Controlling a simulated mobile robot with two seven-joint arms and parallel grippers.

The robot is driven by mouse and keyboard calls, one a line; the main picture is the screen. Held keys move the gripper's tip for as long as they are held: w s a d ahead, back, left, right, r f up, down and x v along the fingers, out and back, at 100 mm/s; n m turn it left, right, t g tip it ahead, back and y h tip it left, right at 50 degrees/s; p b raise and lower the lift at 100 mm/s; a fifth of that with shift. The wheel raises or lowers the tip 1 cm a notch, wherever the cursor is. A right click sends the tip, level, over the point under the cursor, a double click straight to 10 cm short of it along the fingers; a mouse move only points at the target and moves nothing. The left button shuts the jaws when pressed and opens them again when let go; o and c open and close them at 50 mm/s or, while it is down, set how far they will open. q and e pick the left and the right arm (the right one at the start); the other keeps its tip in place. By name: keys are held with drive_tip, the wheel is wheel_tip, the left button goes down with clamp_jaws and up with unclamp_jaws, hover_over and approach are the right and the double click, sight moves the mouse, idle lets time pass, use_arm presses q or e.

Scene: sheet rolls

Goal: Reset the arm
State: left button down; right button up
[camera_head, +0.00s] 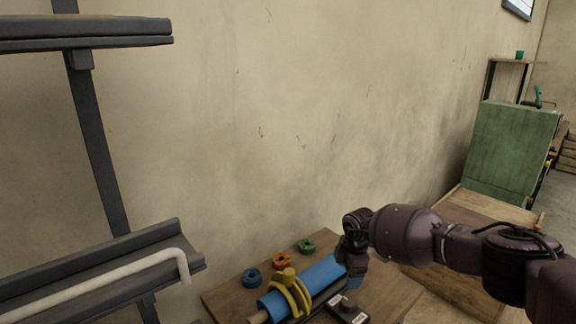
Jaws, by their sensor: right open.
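My right arm comes in from the right edge, and its gripper (352,262) points down at the right end of a blue sheet roll (318,274) on the wooden table. The fingertips are small and partly hidden against the roll, so I cannot tell whether they touch it. The gripper is open. A yellow clamp-like piece (290,292) sits across the left part of the roll, and a tan core end sticks out at the lower left. My left gripper is not in view.
Blue (252,278), orange (281,261) and green (306,246) ring-shaped pieces lie along the back of the wooden table (392,292). A black device (348,311) lies at the front. A dark rack (95,140) stands left. A green cabinet (510,150) stands far right.

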drive_tip(key=s+a+r+n+t+y, duration=0.2)
drive_tip(key=a+r+n+t+y, duration=0.15)
drive_tip(key=a+r+y, duration=0.7)
drive_tip(key=s+a+r+n+t+y, duration=0.3)
drive_tip(key=a+r+t+y, duration=0.15)
drive_tip(key=a, duration=1.05)
drive_tip(key=s+d+f+m+t+h+b, duration=0.1)
drive_tip(key=s+d+f+m+t+h, duration=0.4)
drive_tip(key=d+m, duration=0.55)
drive_tip(key=s+d+f+m+t+h+b, duration=0.1)
drive_tip(key=s+d+f+m+t+h, duration=0.1)
drive_tip(key=s+d+f+m+h, duration=0.8)
drive_tip(key=s+d+f+m+g, duration=0.2)
drive_tip(key=s+d+f, duration=0.4)
drive_tip(key=s, duration=0.3)
drive_tip(key=s+d+f+m+g+h, duration=0.1)
drive_tip(key=s+d+f+m+g, duration=0.1)
drive_tip(key=s+d+f, duration=0.5)
drive_tip(key=shift+s+d, duration=0.3)
drive_tip(key=shift+s, duration=0.85)
